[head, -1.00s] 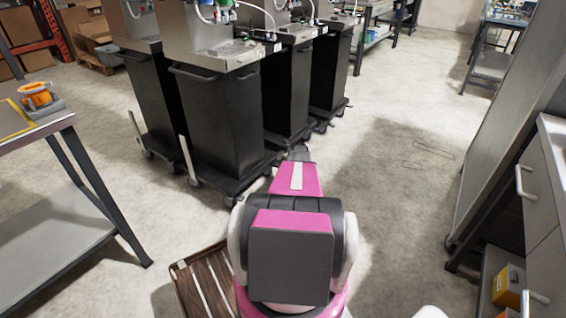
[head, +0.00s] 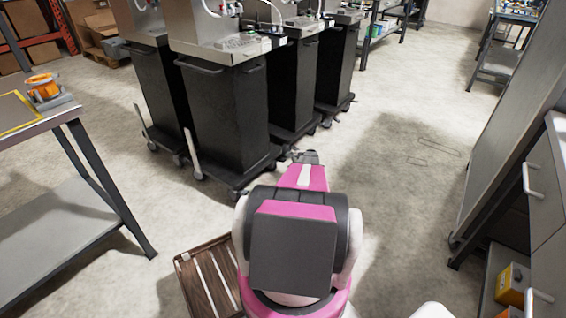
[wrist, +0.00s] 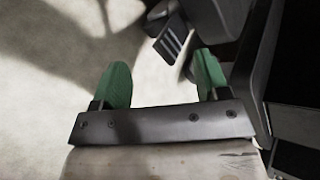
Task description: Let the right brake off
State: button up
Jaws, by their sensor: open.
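The brake pedal (wrist: 172,40), a small dark grey ribbed plate on a caster, lies just beyond my fingertips in the wrist view, nearer the right finger. My gripper (wrist: 162,82) has two green fingers, spread apart with nothing between them. In the head view my gripper (head: 306,156) is low beside the right bottom corner of the front black cart (head: 225,115). The pedal is too small there to make out clearly, and my arm covers part of the area. I cannot tell from these frames whether the pedal is up or down.
More black carts (head: 292,90) stand behind and to the right. A grey table (head: 60,125) is at left, and a slatted wooden crate (head: 183,262) lies on the floor beside my arm. A grey cabinet (head: 548,190) stands at right. The floor between carts and cabinet is clear.

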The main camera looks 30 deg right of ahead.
aim_at(283, 160)
jog(key=n, duration=0.1)
jog(key=f+n+t, duration=0.1)
jog(key=n, duration=0.1)
jog(key=shift+s+y, duration=0.2)
jog(key=shift+y, duration=0.1)
jog(key=s+d+f+n+t, duration=0.1)
jog(key=s+f+n+t, duration=0.15)
jog(key=n, duration=0.75)
jog(key=s+d+f+n+t, duration=0.1)
jog(key=d+n+t, duration=0.15)
jog(key=n, duration=0.75)
jog(key=shift+t+y, duration=0.3)
jog(key=shift+t, duration=0.1)
jog(key=x, duration=1.1)
jog(key=shift+s+a+r, duration=0.1)
jog(key=shift+a+r, duration=0.1)
jog(key=shift+a, duration=0.05)
